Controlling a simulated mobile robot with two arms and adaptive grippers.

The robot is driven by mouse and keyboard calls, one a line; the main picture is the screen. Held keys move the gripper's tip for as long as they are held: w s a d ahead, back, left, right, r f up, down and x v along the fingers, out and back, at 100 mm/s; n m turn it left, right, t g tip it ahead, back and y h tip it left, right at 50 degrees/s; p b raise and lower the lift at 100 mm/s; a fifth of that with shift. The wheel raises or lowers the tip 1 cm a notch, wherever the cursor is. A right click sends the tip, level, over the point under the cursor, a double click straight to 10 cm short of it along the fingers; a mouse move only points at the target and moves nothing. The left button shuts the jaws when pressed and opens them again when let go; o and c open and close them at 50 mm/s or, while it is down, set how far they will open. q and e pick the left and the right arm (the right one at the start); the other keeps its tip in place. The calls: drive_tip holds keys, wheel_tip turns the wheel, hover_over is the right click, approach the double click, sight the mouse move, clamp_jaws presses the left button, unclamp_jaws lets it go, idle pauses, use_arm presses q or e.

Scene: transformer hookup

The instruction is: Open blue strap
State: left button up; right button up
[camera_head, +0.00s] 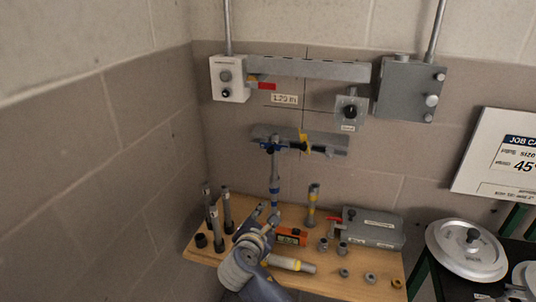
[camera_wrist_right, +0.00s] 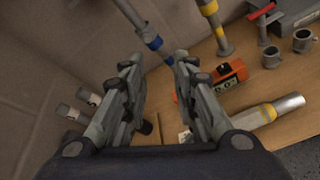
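A blue strap (camera_head: 269,146) is at the left end of a grey wall rail (camera_head: 328,143), at the top of an upright grey pipe (camera_head: 275,175). Whether the strap is open or closed is too small to tell. The pipe has a blue band low down, which also shows in the right wrist view (camera_wrist_right: 154,43). A yellow strap (camera_head: 303,146) is farther right on the rail. My right gripper (camera_head: 267,211) is low over the wooden shelf, well below the blue strap. Its fingers (camera_wrist_right: 155,62) are apart and empty, with the pipe beyond them. My left gripper is out of view.
The wooden shelf (camera_head: 340,287) holds an orange device (camera_head: 291,236), a grey case (camera_head: 372,228), several dark-based cylinders at the left and small fittings at the right. Grey boxes and a trough (camera_head: 310,69) are on the wall above.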

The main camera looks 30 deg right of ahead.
sight(270, 151)
drive_tip(key=w+d+r+n+t+h, duration=0.15)
drive_tip(key=w+r+n+h, duration=0.35)
drive_tip(key=r, duration=0.6)
drive_tip(key=shift+n+y, duration=0.3)
drive_tip(key=shift+y, duration=0.4)
drive_tip(key=x, duration=0.3)
drive_tip(key=p+x, duration=0.1)
drive_tip(key=x, duration=0.2)
drive_tip(key=w+p+x, duration=0.1)
drive_tip(key=x, duration=0.2)
drive_tip(key=shift+w+f, duration=0.2)
drive_tip(key=shift+w+d, duration=0.25)
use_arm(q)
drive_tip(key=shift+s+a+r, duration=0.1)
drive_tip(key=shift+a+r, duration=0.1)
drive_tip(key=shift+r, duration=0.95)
use_arm(e)
clamp_jaws()
